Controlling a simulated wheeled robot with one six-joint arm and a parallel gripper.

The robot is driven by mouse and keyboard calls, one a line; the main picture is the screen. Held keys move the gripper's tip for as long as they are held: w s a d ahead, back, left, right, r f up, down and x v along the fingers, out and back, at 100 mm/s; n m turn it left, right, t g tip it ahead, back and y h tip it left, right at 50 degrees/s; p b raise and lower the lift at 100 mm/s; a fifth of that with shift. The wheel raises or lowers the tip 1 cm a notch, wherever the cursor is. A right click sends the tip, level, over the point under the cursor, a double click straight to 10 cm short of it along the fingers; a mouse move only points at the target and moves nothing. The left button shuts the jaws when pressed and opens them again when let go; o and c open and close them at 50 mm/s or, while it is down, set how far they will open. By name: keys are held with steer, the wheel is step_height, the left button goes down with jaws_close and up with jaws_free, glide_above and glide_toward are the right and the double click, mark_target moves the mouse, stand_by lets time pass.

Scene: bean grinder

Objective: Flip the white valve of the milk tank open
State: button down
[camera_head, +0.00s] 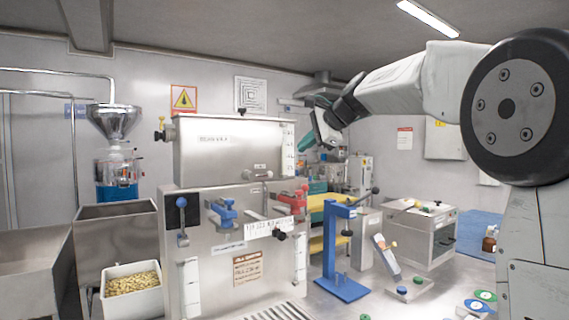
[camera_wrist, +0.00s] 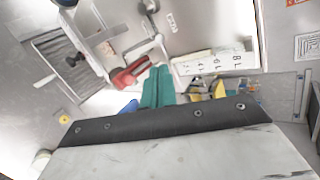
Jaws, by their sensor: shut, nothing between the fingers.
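My gripper (camera_head: 306,142) is raised in front of the right end of the steel machine in the head view. Its teal fingers (camera_wrist: 158,87) are together and empty in the wrist view. The steel machine (camera_head: 215,255) carries an upper steel tank (camera_head: 225,150) with a printed label. A small pale handle (camera_head: 260,172) sticks out low on its front; I cannot tell if this is the white valve. No tank is legibly marked as milk. A red lever (camera_head: 293,200) is on the machine's right side; the red lever (camera_wrist: 130,73) shows left of the fingers in the wrist view.
A blue lever (camera_head: 222,211), a blue-knobbed lever (camera_head: 183,237) and a black knob (camera_head: 279,235) stick out of the machine front. A blue press stand (camera_head: 328,245) stands to the right. A bin of beans (camera_head: 132,285) is at lower left.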

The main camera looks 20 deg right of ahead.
mark_target(271, 173)
steer(key=x, duration=1.3)
steer(key=shift+w+a+f, duration=0.15)
steer(key=shift+w+f, duration=0.1)
steer(key=shift+a+f, duration=0.1)
steer(key=shift+a, duration=0.05)
